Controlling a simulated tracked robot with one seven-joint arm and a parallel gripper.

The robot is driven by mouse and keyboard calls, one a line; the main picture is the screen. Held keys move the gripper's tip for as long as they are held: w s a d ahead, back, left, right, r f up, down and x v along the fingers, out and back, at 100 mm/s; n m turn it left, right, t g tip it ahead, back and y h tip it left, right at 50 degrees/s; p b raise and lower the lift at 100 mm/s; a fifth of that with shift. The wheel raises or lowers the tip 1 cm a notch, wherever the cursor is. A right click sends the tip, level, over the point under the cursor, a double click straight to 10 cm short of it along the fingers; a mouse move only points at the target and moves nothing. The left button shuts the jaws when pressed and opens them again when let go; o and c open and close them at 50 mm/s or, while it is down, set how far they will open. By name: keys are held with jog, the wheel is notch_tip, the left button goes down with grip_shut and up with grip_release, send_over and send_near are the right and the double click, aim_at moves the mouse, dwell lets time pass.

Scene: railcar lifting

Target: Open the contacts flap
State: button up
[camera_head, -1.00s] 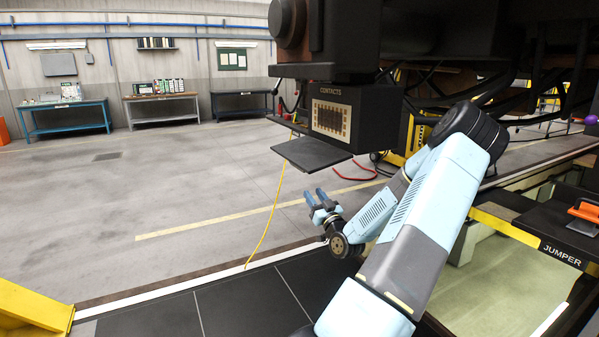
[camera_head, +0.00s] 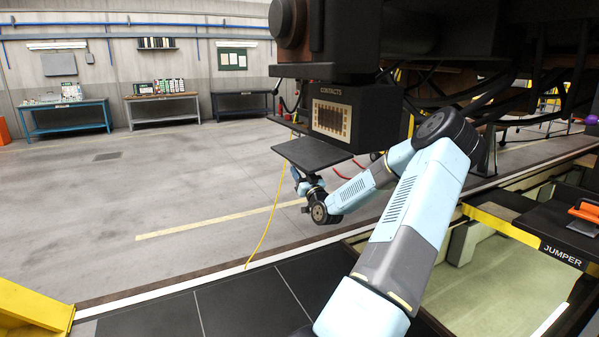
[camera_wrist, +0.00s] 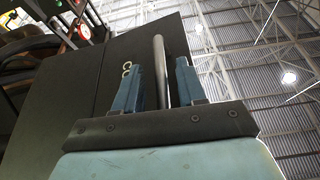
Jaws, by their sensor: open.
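The contacts box (camera_head: 368,120) is a dark box labelled CONTACTS, hanging under the railcar, with a cream panel of dark contacts (camera_head: 331,120) showing on its face. The flap (camera_head: 312,152) is a flat dark plate jutting out roughly level below that face. My gripper (camera_head: 300,176) is just under the flap's near side, its fingertips partly hidden by the plate. In the wrist view my gripper (camera_wrist: 158,68) is open, its blue fingers pointing up on either side of a dark bar (camera_wrist: 160,65). I cannot tell whether they touch it. The flap's top side is not visible there.
The railcar underframe (camera_head: 440,50) is overhead, with hoses behind the box. A yellow cable (camera_head: 268,222) hangs to the floor. A JUMPER panel (camera_head: 540,225) with an orange handle is at right, beside an open pit. The floor at left is clear.

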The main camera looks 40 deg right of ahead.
jog(key=shift+w+r, duration=0.15)
jog(key=shift+w, duration=0.25)
grip_shut()
dwell(0.4)
